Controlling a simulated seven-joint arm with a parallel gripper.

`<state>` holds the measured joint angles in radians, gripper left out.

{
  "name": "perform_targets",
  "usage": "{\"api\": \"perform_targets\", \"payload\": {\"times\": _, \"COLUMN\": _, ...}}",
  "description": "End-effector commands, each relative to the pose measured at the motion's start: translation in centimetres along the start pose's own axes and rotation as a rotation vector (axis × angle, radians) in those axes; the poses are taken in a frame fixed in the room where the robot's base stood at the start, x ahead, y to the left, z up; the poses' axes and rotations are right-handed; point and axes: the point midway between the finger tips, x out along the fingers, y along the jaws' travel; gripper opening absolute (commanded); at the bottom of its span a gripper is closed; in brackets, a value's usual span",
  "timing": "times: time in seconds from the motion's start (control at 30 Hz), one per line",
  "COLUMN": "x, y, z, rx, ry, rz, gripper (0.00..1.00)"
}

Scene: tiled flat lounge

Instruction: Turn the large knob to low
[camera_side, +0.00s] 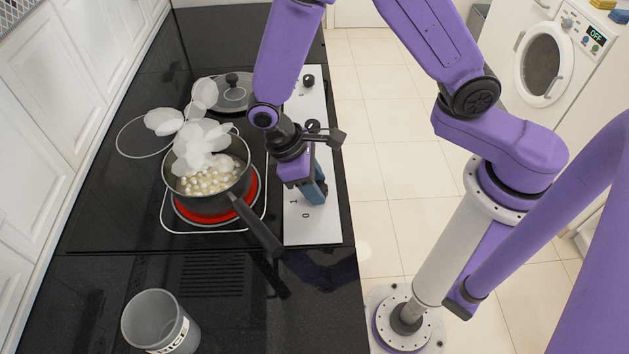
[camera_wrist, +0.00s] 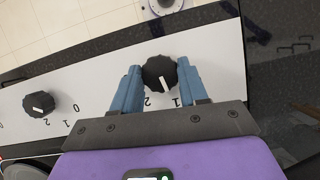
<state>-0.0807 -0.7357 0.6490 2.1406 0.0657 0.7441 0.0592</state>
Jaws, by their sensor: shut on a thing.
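The large knob (camera_wrist: 159,73) is black and round with a white pointer line, on the white control panel (camera_wrist: 95,60). In the wrist view it sits between my gripper's two blue fingers (camera_wrist: 159,66), which are shut on it. Its pointer line faces down in that picture, between the printed 2 and 1. In the side view my gripper (camera_side: 316,190) is down at the near part of the panel and hides this knob. The numbers 1 and 0 show on the panel just in front of it.
A second black knob (camera_wrist: 38,103) sits farther along the panel. A pot (camera_side: 208,183) of pale round pieces steams on a glowing red burner, its handle (camera_side: 256,226) pointing toward the panel's near end. A lidded pan (camera_side: 234,92) stands behind, a grey cup (camera_side: 160,322) in front.

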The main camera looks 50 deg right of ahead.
Motion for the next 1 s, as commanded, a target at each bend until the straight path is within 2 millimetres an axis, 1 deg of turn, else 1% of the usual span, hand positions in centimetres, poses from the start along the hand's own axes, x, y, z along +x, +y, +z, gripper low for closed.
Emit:
{"api": "perform_targets", "payload": {"times": 0.17, "x": 0.0, "y": 0.0, "z": -0.1, "rx": 0.001, "ry": 0.006, "rz": 0.0, "gripper": 0.13}}
{"api": "perform_targets", "payload": {"times": 0.2, "x": 0.0, "y": 0.0, "z": -0.1, "rx": 0.001, "ry": 0.006, "rz": 0.0, "gripper": 0.46}}
{"api": "perform_targets", "payload": {"times": 0.27, "x": 0.0, "y": 0.0, "z": -0.1, "rx": 0.001, "ry": 0.005, "rz": 0.0, "gripper": 0.66}}
{"api": "perform_targets", "payload": {"times": 0.3, "x": 0.0, "y": 0.0, "z": -0.1, "rx": 0.001, "ry": 0.004, "rz": -0.001, "gripper": 0.69}}
{"api": "perform_targets", "payload": {"times": 0.57, "x": 0.0, "y": 0.0, "z": -0.1, "rx": 0.002, "ry": 0.003, "rz": -0.001, "gripper": 0.69}}
{"api": "perform_targets", "payload": {"times": 0.67, "x": -0.5, "y": 0.0, "z": -0.1, "rx": 0.002, "ry": 0.004, "rz": -0.001, "gripper": 0.69}}
{"api": "perform_targets", "payload": {"times": 0.77, "x": -1.6, "y": 0.0, "z": -0.1, "rx": 0.002, "ry": 0.006, "rz": -0.002, "gripper": 0.69}}
{"api": "perform_targets", "payload": {"times": 0.87, "x": -3.4, "y": 0.0, "z": -0.1, "rx": 0.002, "ry": 0.009, "rz": -0.002, "gripper": 0.69}}
{"api": "perform_targets", "payload": {"times": 1.0, "x": -6.3, "y": 0.0, "z": -0.1, "rx": 0.002, "ry": 0.009, "rz": -0.002, "gripper": 0.69}}
